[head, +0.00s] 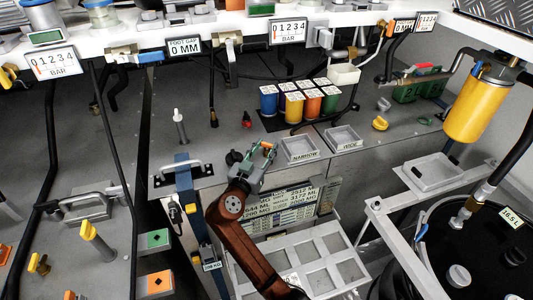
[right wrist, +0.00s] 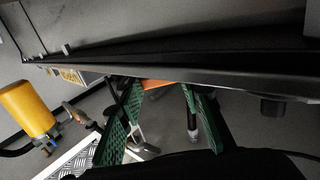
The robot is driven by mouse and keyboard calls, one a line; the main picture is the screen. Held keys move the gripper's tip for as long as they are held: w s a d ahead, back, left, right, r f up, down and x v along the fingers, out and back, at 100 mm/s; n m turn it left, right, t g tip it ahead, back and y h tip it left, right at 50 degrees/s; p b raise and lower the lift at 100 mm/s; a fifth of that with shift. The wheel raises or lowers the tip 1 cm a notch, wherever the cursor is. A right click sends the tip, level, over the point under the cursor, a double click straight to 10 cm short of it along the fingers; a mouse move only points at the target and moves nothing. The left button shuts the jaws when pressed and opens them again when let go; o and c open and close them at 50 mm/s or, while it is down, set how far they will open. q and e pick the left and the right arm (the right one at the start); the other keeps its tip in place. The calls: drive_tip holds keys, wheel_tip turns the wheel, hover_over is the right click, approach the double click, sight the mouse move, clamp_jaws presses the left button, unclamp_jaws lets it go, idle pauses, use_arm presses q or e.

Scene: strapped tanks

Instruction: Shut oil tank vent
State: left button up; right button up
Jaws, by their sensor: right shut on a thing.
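My right gripper (head: 265,150) is at the front edge of the grey bench in the head view, at the end of a brown arm link. Its green fingers (right wrist: 160,95) show in the right wrist view, with a small orange part (right wrist: 155,84) between their tips. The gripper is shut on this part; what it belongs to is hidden. A black tank (head: 405,270) labelled 16.5 L, with caps on top, stands at the lower right. A yellow cylinder (head: 478,105) hangs above it and also shows in the right wrist view (right wrist: 27,108). I cannot tell which part is the oil tank vent. My left gripper is not in view.
Several coloured canisters (head: 290,103) stand behind the gripper. Trays marked narrow (head: 299,149) and wide (head: 343,138) lie to its right. A blue post (head: 185,195) stands to its left. A grey divided tray (head: 300,262) is below. Gauges line the white shelf (head: 235,48).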

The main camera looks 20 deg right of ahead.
drive_tip(key=shift+a+m+g+h+b, duration=0.1)
drive_tip(key=shift+m+g+h+b, duration=0.3)
drive_tip(key=shift+b, duration=0.05)
drive_tip(key=shift+r, duration=0.1)
drive_tip(key=o, duration=1.2)
wheel_tip(320, 180, up, 10)
drive_tip(key=shift+f, duration=0.1)
drive_tip(key=shift+w, duration=0.1)
drive_tip(key=shift+c, duration=0.5)
